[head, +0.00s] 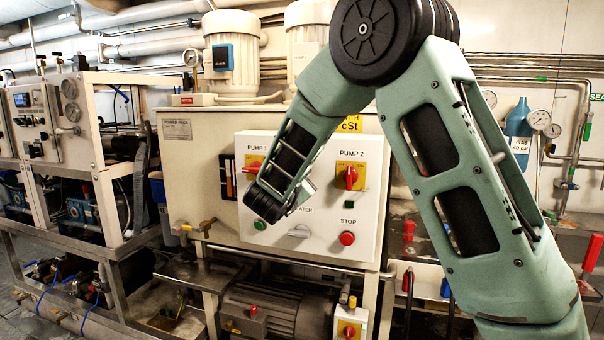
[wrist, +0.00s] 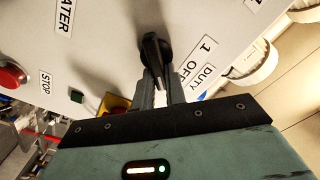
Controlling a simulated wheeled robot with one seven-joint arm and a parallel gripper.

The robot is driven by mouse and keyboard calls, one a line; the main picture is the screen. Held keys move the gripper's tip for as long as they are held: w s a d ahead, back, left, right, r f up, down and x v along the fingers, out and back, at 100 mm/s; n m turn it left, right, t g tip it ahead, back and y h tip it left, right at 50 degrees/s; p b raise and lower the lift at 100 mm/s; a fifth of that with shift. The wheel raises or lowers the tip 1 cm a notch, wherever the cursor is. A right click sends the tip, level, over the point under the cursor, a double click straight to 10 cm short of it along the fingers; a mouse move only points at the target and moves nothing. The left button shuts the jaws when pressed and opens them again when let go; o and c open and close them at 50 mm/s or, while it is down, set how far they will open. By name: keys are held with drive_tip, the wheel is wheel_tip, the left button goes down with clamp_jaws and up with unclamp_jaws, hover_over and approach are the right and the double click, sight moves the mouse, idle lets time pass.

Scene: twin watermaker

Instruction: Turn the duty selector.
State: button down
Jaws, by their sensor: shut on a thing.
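The duty selector (wrist: 153,47) is a black knob on the pale panel in the wrist view, beside the labels "1", "OFF" and "DUTY" (wrist: 204,75). My gripper (wrist: 158,82) is shut on it, with one finger on each side of its near end. The fingers cover part of the knob, so its exact setting is hard to read. In the head view, my arm reaches to the white control panel (head: 327,252), and my wrist hides the selector there.
A motor (head: 272,313) sits below. Gauges and pipes stand at right.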

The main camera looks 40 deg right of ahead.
drive_tip(key=c, duration=1.4)
unclamp_jaws()
drive_tip(key=shift+c, duration=0.2)
drive_tip(key=b+v, duration=0.2)
drive_tip(key=v, duration=1.5)
drive_tip(key=shift+s, duration=0.2)
drive_tip(key=shift+a+f, duration=0.1)
drive_tip(key=shift+a, duration=0.05)
